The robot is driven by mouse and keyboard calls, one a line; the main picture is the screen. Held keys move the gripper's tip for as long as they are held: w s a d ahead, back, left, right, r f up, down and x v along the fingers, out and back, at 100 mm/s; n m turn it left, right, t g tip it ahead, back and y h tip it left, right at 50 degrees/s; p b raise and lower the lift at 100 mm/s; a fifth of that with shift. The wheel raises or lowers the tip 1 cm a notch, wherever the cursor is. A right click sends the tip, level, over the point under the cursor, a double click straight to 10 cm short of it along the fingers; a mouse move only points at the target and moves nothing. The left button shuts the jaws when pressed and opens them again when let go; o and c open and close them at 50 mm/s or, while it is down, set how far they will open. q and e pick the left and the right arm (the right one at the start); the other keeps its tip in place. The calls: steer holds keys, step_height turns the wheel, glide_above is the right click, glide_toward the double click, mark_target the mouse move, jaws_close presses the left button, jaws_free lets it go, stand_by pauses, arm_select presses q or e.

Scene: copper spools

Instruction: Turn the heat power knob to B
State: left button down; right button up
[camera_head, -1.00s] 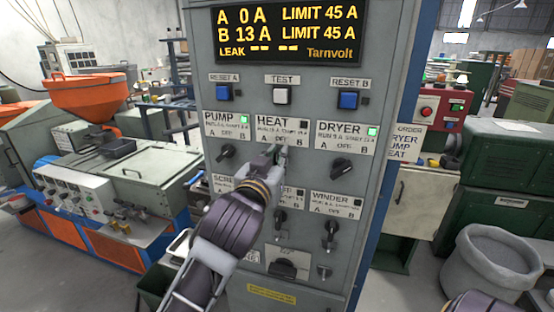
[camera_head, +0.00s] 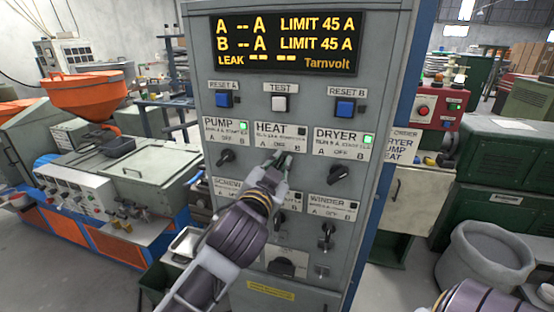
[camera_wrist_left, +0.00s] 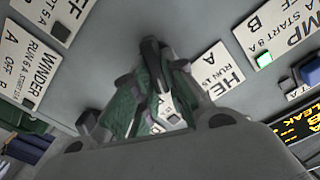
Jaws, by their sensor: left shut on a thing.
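The HEAT label plate (camera_head: 282,136) is on the grey panel, between the PUMP and DRYER plates. Its lamp (camera_head: 302,132) is dark. My left gripper (camera_head: 281,160) is just below this plate, shut on the heat knob. The fingers hide most of the knob, so I cannot tell which letter it points at. In the left wrist view the green-grey fingers (camera_wrist_left: 158,85) close together beside the HEAT plate (camera_wrist_left: 217,68). My right gripper is out of view; only part of my right arm shows at the bottom right.
The pump knob (camera_head: 226,157) and dryer knob (camera_head: 338,173) flank the gripper; their lamps are green. Other knobs, including the winder knob (camera_head: 327,231), are below. The display (camera_head: 287,43) shows dashes for A and B. Open space lies before the panel.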

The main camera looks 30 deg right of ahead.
arm_select(q)
steer(key=m+p, duration=0.1)
steer(key=m, duration=0.2)
steer(key=shift+s+f, duration=0.1)
steer(key=shift+d, duration=0.1)
steer(key=shift+m, duration=0.3)
steer(key=c, duration=1.5)
jaws_free()
steer(key=shift+o, duration=0.2)
steer(key=shift+v, duration=1.05)
steer(key=v, duration=1)
steer(key=shift+f, duration=0.1)
